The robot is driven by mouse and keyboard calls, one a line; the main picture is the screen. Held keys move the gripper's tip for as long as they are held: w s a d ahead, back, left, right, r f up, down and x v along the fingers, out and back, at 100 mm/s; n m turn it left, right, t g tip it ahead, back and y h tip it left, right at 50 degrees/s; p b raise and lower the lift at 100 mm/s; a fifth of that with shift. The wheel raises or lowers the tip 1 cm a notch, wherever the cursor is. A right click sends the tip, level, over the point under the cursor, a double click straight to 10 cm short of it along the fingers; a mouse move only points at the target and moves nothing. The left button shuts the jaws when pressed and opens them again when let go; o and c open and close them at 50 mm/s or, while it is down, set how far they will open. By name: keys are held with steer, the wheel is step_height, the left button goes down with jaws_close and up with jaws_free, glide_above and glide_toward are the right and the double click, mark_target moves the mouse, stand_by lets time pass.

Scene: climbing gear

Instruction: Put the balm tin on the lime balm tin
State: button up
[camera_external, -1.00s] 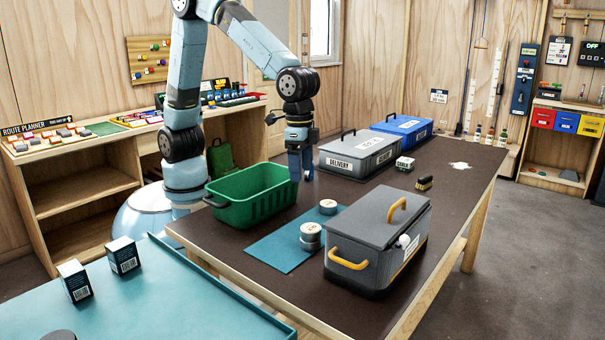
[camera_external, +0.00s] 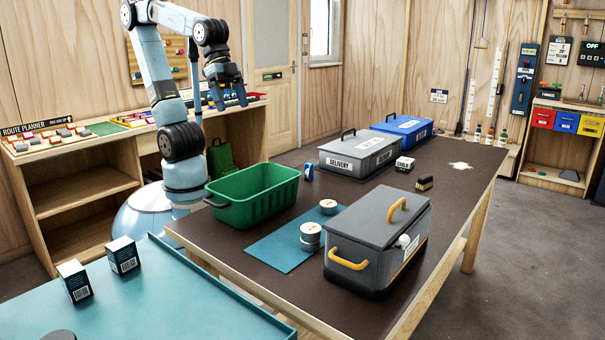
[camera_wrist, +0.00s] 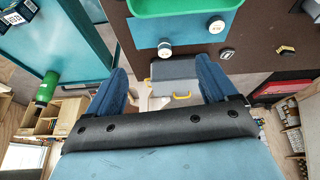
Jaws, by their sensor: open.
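Two round grey tins with pale lids stand stacked on the blue mat (camera_external: 268,250), an upper tin (camera_external: 311,229) on a lower tin (camera_external: 310,244). Another similar tin (camera_external: 328,206) stands alone near the mat's far corner. The lid print is too small to tell which is the lime balm tin. In the wrist view the stack (camera_wrist: 165,48) and the single tin (camera_wrist: 216,25) show beyond my fingers. My gripper (camera_external: 230,103) is open and empty, raised high, left of the tins and well away from them.
A green bin (camera_external: 253,208) stands left of the mat, and a grey case (camera_external: 372,262) with yellow handles stands right of the stack. A small blue item (camera_external: 308,173) stands near the delivery box (camera_external: 345,163). A small box (camera_external: 404,164) and a brush (camera_external: 424,183) lie farther right.

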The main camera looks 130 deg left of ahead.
steer(key=s+t, duration=0.1)
steer(key=s, duration=0.6)
steer(key=shift+f+m, duration=0.35)
steer(key=shift+m, duration=0.05)
